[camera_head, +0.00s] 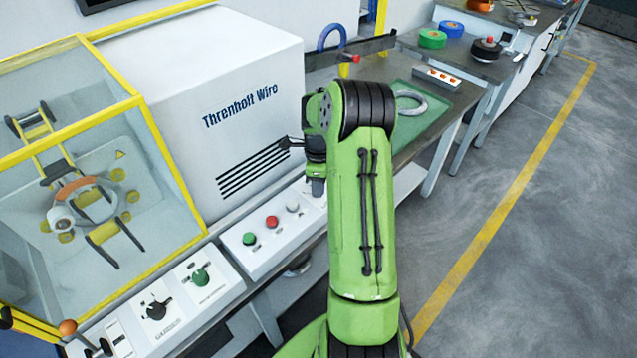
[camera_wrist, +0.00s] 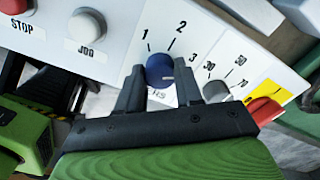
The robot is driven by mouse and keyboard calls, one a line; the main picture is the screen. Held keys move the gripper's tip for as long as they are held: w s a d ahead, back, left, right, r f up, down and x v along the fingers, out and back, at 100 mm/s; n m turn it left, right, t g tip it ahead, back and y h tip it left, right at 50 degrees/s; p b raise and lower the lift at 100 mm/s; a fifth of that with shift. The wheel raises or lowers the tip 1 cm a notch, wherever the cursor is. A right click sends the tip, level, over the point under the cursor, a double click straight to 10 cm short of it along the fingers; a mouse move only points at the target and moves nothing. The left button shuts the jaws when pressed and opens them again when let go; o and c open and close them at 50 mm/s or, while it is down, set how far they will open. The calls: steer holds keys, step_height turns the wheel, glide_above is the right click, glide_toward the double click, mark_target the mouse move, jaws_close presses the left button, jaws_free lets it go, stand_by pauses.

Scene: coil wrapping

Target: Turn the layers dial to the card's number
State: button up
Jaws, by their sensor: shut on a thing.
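The layers dial (camera_wrist: 159,68) is a round blue knob on the white control panel in the wrist view. The numbers 1, 2 and 3 are printed in an arc around it. My gripper (camera_wrist: 160,84) has one dark finger on each side of the knob and is shut on it. Its pointer mark cannot be made out, so I cannot tell which number it is set to. The label below is mostly covered by the gripper. In the head view my gripper (camera_head: 317,186) is at the panel, and my green arm hides the dial. I cannot make out the card.
A grey knob (camera_wrist: 215,91) with larger numbers and a red switch (camera_wrist: 264,110) on yellow sit close right of the dial. The JOG button (camera_wrist: 87,25) and red STOP button (camera_wrist: 15,6) are left. A yellow-framed guard (camera_head: 140,100) encloses the machine's left part.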

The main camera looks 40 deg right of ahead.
steer(key=o, duration=1)
steer(key=shift+o, duration=0.2)
steer(key=shift+r, duration=0.1)
step_height(320, 180, up, 16)
steer(key=p, duration=0.3)
steer(key=shift+f, duration=0.2)
